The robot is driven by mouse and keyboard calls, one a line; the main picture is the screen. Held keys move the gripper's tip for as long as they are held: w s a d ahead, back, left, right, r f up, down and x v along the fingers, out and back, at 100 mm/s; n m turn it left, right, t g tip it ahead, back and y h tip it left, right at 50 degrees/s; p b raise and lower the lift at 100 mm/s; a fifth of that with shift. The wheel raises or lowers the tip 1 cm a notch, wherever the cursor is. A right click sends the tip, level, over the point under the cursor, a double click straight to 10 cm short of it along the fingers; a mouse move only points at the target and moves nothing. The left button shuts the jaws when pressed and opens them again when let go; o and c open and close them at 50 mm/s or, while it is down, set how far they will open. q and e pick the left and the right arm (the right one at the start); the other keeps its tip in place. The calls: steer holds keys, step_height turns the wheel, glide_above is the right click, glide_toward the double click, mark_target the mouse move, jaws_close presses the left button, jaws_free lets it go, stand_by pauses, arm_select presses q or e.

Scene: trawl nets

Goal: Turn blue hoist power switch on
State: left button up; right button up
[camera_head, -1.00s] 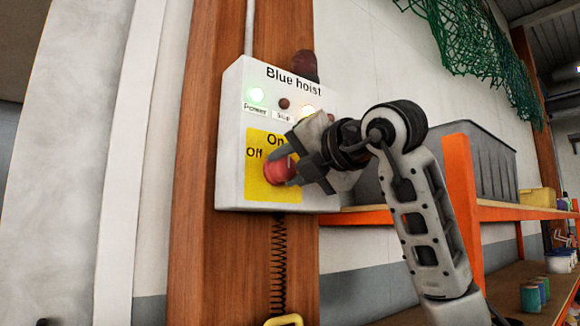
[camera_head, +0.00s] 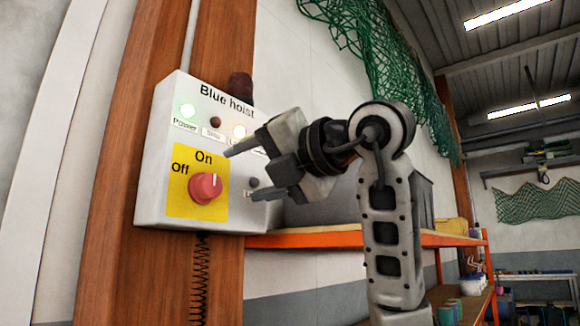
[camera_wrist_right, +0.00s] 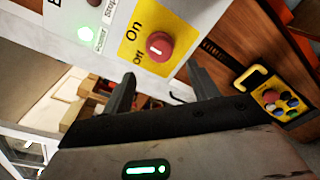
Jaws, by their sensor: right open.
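The white "Blue hoist" control box (camera_head: 160,150) is fixed to a wooden post. Its red rotary knob (camera_head: 206,187) sits on a yellow panel marked On and Off, with its white mark pointing up toward On. The green Power lamp (camera_head: 187,111) is lit, and a warm white lamp beside it is lit too. My right gripper (camera_head: 240,173) is open and empty, to the right of the knob and apart from it. In the right wrist view, the knob (camera_wrist_right: 159,46) shows beyond the two spread fingers. My left gripper is not in view.
A coiled cable (camera_head: 200,275) hangs below the box; a yellow pendant (camera_wrist_right: 270,100) with buttons shows in the wrist view. An orange shelf (camera_head: 330,238) with a grey bin (camera_head: 425,205) stands to the right. A green net (camera_head: 375,50) hangs above.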

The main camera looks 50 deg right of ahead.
steer(key=s, duration=0.7)
steer(key=shift+s+d+r+b, duration=0.2)
steer(key=shift+d+r+b, duration=0.05)
steer(key=shift+d+b, duration=0.05)
steer(key=shift+w, duration=0.1)
